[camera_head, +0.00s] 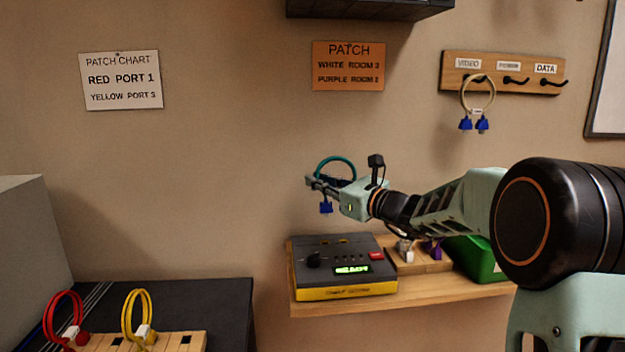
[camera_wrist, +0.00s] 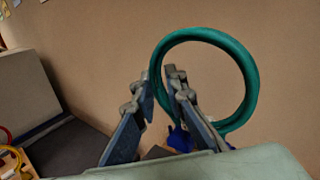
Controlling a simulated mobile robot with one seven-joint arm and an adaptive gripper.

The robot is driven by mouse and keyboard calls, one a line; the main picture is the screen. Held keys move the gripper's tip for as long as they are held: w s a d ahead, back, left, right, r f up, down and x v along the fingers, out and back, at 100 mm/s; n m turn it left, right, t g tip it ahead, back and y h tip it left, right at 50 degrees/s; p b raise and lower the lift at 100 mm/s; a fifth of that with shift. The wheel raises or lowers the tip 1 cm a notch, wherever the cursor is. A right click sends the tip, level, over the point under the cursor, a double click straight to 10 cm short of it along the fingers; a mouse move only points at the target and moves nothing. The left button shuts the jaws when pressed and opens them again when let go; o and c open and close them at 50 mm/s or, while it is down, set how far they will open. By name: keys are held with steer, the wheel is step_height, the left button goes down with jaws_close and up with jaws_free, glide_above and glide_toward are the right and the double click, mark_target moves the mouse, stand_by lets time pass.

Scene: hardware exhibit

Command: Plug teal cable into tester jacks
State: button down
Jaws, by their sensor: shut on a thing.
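The teal cable (camera_head: 335,160) is a coiled loop with a blue plug (camera_head: 326,207) hanging below it. My gripper (camera_head: 312,182) is shut on the cable and holds it in the air, above and apart from the tester. In the wrist view the teal loop (camera_wrist: 252,75) rises beside the fingers of my gripper (camera_wrist: 160,82), with a blue plug (camera_wrist: 180,138) partly hidden behind them. The tester (camera_head: 343,266) is a dark box with a yellow front, a knob, a lit green display and a red button. It sits on the wooden shelf (camera_head: 400,295). Its jacks are too small to make out clearly.
A green bin (camera_head: 476,258) and a wooden block with white and purple plugs stand right of the tester. A cream cable (camera_head: 478,95) hangs on the hook rack (camera_head: 500,73). Red (camera_head: 62,318) and yellow (camera_head: 137,315) cables stand lower left. A dark box overhangs above.

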mark_target(321, 212)
steer(key=shift+f+b, duration=2.15)
steer(key=shift+f, duration=0.8)
steer(key=shift+y+p, duration=0.3)
steer(key=shift+p, duration=0.15)
steer(key=shift+s+r, duration=0.1)
steer(key=shift+f+b, duration=1.05)
steer(key=shift+b, duration=0.1)
stand_by(1.4)
steer(key=c, duration=1.9)
jaws_free()
steer(key=shift+o, duration=0.5)
steer(key=o, duration=0.6)
steer(key=shift+c, duration=0.2)
